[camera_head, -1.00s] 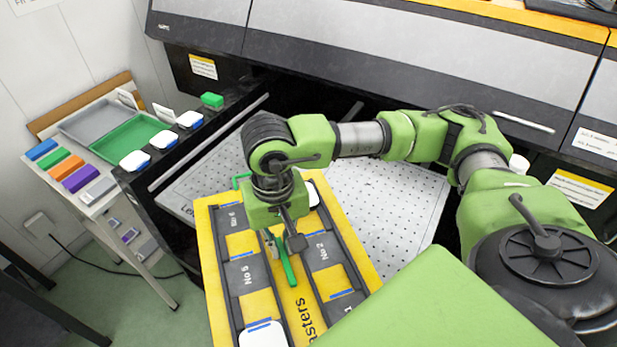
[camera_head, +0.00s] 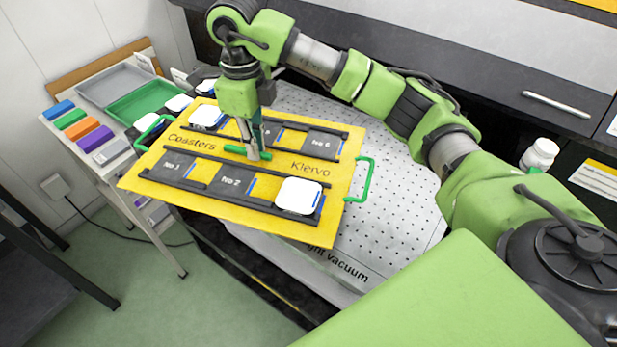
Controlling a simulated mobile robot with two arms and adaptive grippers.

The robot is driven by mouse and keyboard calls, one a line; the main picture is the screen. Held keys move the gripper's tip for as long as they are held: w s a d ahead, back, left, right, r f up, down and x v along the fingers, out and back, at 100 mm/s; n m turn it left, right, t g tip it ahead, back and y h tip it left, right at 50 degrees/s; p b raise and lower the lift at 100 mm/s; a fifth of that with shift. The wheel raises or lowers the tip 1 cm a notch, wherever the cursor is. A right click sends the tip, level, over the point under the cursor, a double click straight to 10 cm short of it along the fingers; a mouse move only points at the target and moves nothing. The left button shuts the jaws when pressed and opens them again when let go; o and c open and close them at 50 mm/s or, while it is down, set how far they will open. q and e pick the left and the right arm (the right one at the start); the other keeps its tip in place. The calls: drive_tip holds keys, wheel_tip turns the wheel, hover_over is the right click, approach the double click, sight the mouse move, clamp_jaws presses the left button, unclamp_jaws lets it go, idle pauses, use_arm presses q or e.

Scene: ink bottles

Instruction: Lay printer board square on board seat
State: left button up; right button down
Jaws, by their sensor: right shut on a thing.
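The printer board (camera_head: 328,228) is a yellow plate with dark rails, labelled slots, green end handles and a green middle bar (camera_head: 236,149). My right gripper (camera_head: 253,153) is shut on the middle bar, with its fingers pointing down. White coasters (camera_head: 298,196) sit in some slots, one at the front right and one at the back left. The pale perforated printer bed (camera_head: 400,205) lies behind and below the board, which hides much of it. The board appears held above it, its front left overhanging the bed's front edge. I cannot make out the board seat separately.
A side bench at the left carries a grey tray (camera_head: 115,84), a green tray (camera_head: 145,103) and several coloured blocks (camera_head: 82,129). A white bottle (camera_head: 540,152) stands at the right. The dark printer body is behind. The perforated bed is clear at right.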

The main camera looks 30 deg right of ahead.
sight(295, 145)
drive_tip(key=m, duration=0.1)
drive_tip(key=w+m, duration=0.1)
drive_tip(key=m, duration=0.1)
drive_tip(key=shift+r, duration=0.35)
drive_tip(key=shift+d, duration=0.15)
drive_tip(key=shift+m, duration=0.3)
drive_tip(key=d+f+p, duration=0.1)
drive_tip(key=d, duration=0.1)
drive_tip(key=s+d+f+p, duration=0.1)
drive_tip(key=d, duration=0.2)
drive_tip(key=s+d+f+p, duration=0.1)
drive_tip(key=d, duration=0.2)
drive_tip(key=shift+s+d+f, duration=0.1)
drive_tip(key=shift+d+f, duration=0.1)
drive_tip(key=shift+f, duration=0.05)
drive_tip(key=d+f, duration=0.1)
drive_tip(key=d+f+p, duration=0.1)
drive_tip(key=f, duration=0.1)
drive_tip(key=s+d+f, duration=0.1)
drive_tip(key=shift+d+f, duration=0.3)
drive_tip(key=shift+f, duration=0.1)
drive_tip(key=shift+d+f+p, duration=0.35)
drive_tip(key=shift+f+p, duration=0.05)
drive_tip(key=shift+f, duration=0.1)
drive_tip(key=f, duration=0.1)
drive_tip(key=f+p, duration=0.2)
drive_tip(key=shift+s+d, duration=0.15)
drive_tip(key=shift+d, duration=0.1)
drive_tip(key=shift+f, duration=0.45)
